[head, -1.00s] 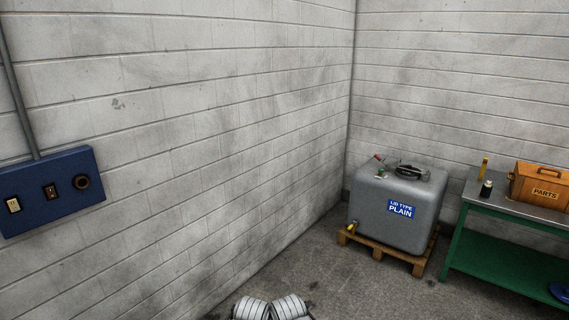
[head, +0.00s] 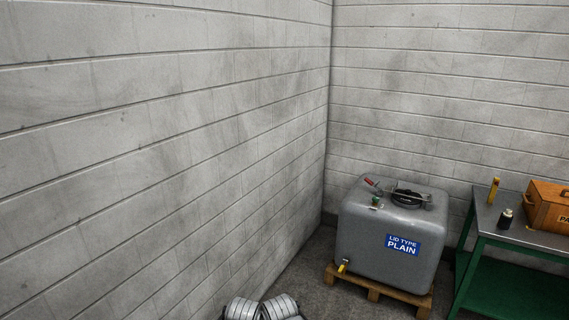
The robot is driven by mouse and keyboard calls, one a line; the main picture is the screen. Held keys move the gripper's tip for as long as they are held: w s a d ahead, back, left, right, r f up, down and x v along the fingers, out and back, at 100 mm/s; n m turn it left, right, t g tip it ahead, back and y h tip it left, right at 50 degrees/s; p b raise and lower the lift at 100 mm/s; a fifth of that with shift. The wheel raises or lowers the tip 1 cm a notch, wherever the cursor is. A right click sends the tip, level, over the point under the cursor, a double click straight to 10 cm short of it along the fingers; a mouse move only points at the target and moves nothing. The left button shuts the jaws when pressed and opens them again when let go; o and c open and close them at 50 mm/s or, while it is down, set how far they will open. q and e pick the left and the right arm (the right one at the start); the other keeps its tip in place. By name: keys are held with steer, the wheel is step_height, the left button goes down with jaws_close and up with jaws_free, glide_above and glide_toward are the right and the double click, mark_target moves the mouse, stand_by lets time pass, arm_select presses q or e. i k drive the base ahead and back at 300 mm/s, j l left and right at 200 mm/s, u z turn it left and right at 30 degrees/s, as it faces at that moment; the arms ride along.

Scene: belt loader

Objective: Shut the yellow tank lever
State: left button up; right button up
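The grey tank (head: 375,243) stands in the corner, with a blue "LID TYPE PLAIN" label (head: 402,245) on its front. The yellow lever (head: 343,265) is small and sits low on the tank's left front side, just above the pallet. Its exact angle is too small to tell. A red-handled part (head: 371,182) and a dark round lid (head: 407,198) are on top of the tank. Neither of my grippers is in view.
The tank rests on a wooden pallet (head: 374,292). A green bench (head: 510,290) at the right carries an orange parts box (head: 548,205), a yellow object (head: 493,190) and a small dark bottle (head: 505,219). Block walls close in at the left and back. Grey floor shows left of the pallet.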

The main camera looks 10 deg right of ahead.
mark_target(343, 266)
steer(key=i+j+z, duration=0.25)
steer(key=i+z, duration=0.15)
steer(key=i, duration=0.2)
steer(key=i+j+z, duration=0.4)
steer(key=i, duration=0.2)
steer(key=i+j+z, duration=0.4)
steer(key=i+j, duration=0.1)
steer(key=j, duration=0.1)
